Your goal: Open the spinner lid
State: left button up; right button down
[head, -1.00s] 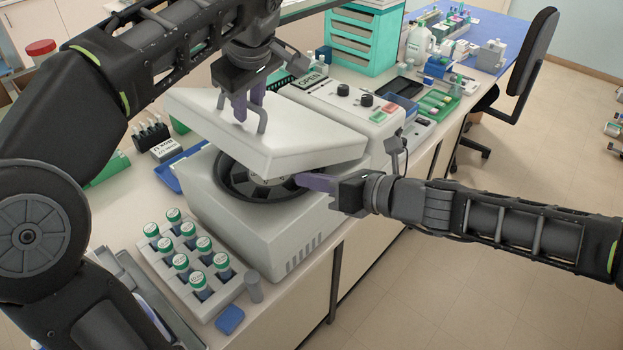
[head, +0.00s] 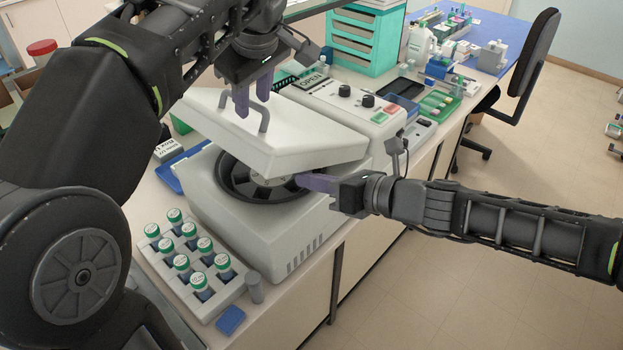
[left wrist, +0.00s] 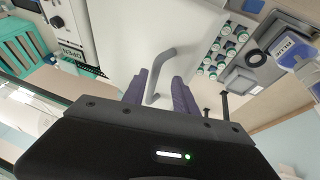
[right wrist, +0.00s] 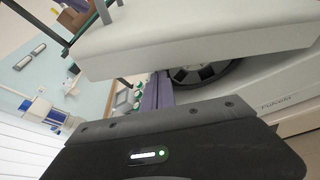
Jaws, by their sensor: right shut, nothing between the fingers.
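The white spinner lid (head: 300,145) is tilted partly open above the spinner body (head: 215,205), and the dark rotor (head: 245,182) shows in the gap. The grey lid handle (head: 263,124) is on its top and also shows in the left wrist view (left wrist: 160,75). My left gripper (head: 253,107) is open at the handle, its purple fingers apart on either side of the bar in the left wrist view; contact is unclear. My right gripper (head: 299,181) is shut and empty, with its fingertips in the gap under the lid's near edge. The lid also shows above those fingers in the right wrist view (right wrist: 190,40).
A rack (head: 165,270) of several green-capped tubes stands left of the spinner, with a small blue block (head: 230,320) in front. The control panel (head: 355,105) is behind the lid. Bottles and trays fill the bench beyond. The floor at right is open.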

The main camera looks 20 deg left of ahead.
aim_at(272, 149)
pick_arm(q)
jog(key=s+d, duration=0.6)
jog(key=d, duration=0.1)
jog(key=shift+s+r, duration=0.1)
jog(key=shift+s, duration=0.3)
jog(key=shift+s+d, duration=0.3)
jog(key=shift+d, duration=0.25)
